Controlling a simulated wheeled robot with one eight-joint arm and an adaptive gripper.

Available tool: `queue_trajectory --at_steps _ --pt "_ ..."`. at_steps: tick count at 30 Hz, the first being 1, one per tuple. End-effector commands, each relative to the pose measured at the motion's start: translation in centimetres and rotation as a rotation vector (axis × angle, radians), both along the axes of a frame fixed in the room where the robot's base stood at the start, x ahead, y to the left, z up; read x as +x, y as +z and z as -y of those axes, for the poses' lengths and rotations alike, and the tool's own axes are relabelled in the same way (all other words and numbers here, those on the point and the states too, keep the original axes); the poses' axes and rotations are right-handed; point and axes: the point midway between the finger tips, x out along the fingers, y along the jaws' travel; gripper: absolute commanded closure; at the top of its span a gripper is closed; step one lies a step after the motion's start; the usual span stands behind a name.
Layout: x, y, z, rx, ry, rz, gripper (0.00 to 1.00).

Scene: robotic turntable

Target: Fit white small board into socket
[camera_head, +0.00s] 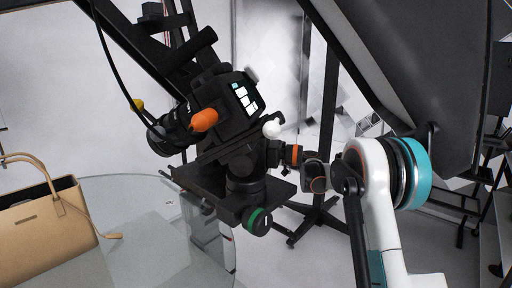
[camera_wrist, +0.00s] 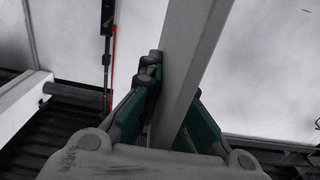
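In the wrist view my gripper (camera_wrist: 174,85) shows its two dark fingers with green sides, spread apart. A long pale grey bar (camera_wrist: 195,50) runs from the top of the picture down between them. I cannot tell whether the fingers touch it or whether it lies behind them. I cannot make out a white small board or its socket for certain in either view. In the head view my white arm with a teal band (camera_head: 384,185) stands at the right. My gripper cannot be made out there.
A black camera rig (camera_head: 225,115) with an orange knob (camera_head: 204,119) fills the middle of the head view. A tan handbag (camera_head: 40,230) stands on a round glass table (camera_head: 165,255) at the left. A large dark panel (camera_head: 420,75) slants across the upper right.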

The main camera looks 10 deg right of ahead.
Motion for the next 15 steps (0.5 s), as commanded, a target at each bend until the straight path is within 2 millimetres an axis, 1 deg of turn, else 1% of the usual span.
queue_trajectory --at_steps 15 --pt "0.0 -1.2 0.0 0.0 0.0 0.0 1.0"
